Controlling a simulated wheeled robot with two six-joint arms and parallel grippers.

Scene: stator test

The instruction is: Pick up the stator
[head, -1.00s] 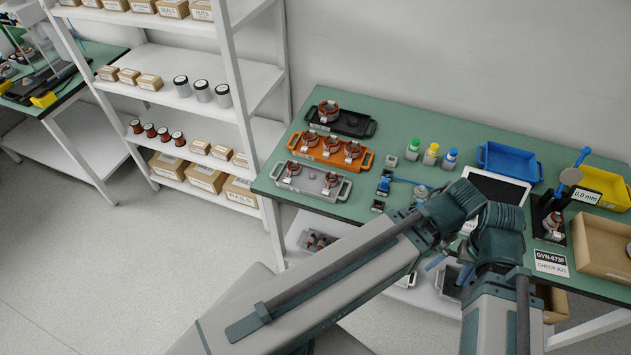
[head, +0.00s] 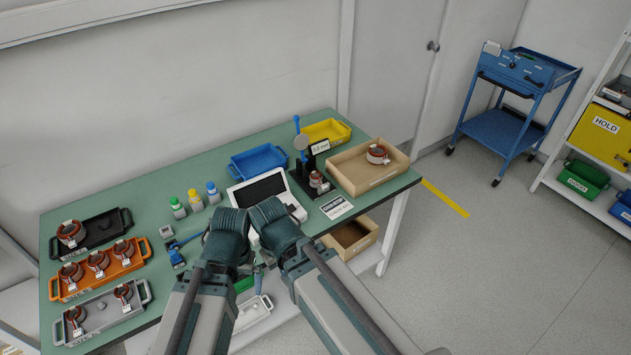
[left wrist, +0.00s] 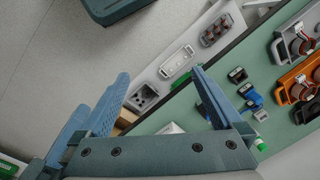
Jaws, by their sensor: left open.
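Copper-wound stators sit in trays on the green bench: one in the black tray (head: 112,222), several in the orange tray (head: 133,257), two in the grey tray (head: 108,319). Another stator (head: 377,153) lies in the cardboard-coloured box (head: 350,185) at the right end. One more (head: 318,181) sits at the black gauge stand (head: 303,172). My left gripper (left wrist: 161,75) is open and empty in the left wrist view, near the bench's front edge, apart from the trays. In the head view my arm links mostly hide it. My right gripper does not show.
Blue (head: 258,163) and yellow (head: 326,131) bins, several capped bottles (head: 195,200) and a white-framed screen device (head: 268,190) stand on the bench. A lower shelf holds a wooden box (head: 352,237). A blue cart (head: 515,95) stands right, beyond open floor.

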